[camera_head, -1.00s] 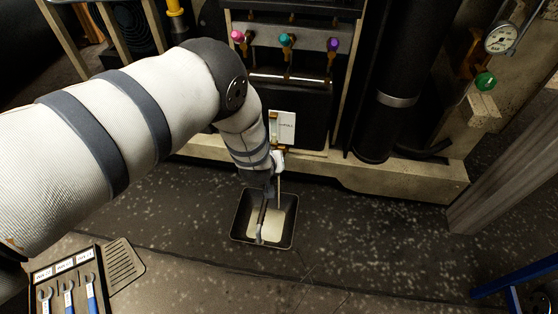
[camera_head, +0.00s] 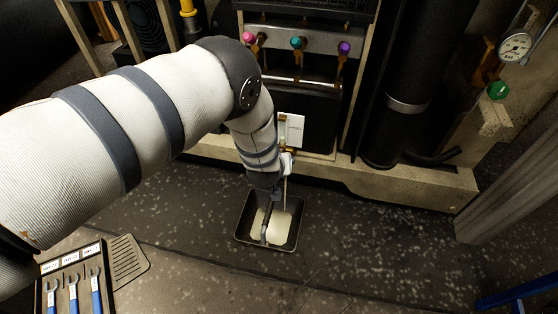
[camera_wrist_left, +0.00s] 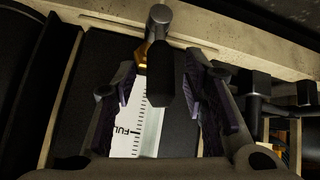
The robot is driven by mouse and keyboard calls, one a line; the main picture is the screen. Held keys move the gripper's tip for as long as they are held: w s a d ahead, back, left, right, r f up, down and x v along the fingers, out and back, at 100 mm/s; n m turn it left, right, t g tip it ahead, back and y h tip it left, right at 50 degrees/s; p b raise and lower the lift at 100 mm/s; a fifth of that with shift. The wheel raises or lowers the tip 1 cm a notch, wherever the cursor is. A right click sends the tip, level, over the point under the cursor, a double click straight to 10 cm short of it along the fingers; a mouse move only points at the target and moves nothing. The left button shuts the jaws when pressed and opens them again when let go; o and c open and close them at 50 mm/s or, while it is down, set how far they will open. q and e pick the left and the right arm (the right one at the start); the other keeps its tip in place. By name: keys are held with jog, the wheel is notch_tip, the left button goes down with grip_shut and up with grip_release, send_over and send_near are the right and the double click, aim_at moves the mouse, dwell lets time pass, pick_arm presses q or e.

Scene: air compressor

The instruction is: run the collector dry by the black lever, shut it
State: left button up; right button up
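The black lever (camera_wrist_left: 167,85) hangs from a metal valve stem with a brass part in the left wrist view. My left gripper (camera_wrist_left: 164,68) has its purple-padded fingers on either side of the lever, with gaps visible. In the head view my left gripper (camera_head: 266,182) is low at the machine's front, above the drain tray, and the lever is hard to make out. The collector's white scale marked "FULL" (camera_wrist_left: 128,132) lies behind the lever; its level cannot be read. A thin pale line (camera_head: 286,188) runs from the valve toward the tray. My right gripper is out of view.
A dark tray (camera_head: 292,242) with pale content stands on the floor below the valve. Pink, teal and purple knobs (camera_head: 296,42) line the machine above. A pressure gauge (camera_head: 515,46) and green knob (camera_head: 498,90) are right. A wrench tray (camera_head: 104,292) is lower left.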

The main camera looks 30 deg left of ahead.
pick_arm(q)
jog(key=v, duration=1.1)
jog(key=shift+s+r, duration=0.2)
jog(key=shift+r, duration=0.1)
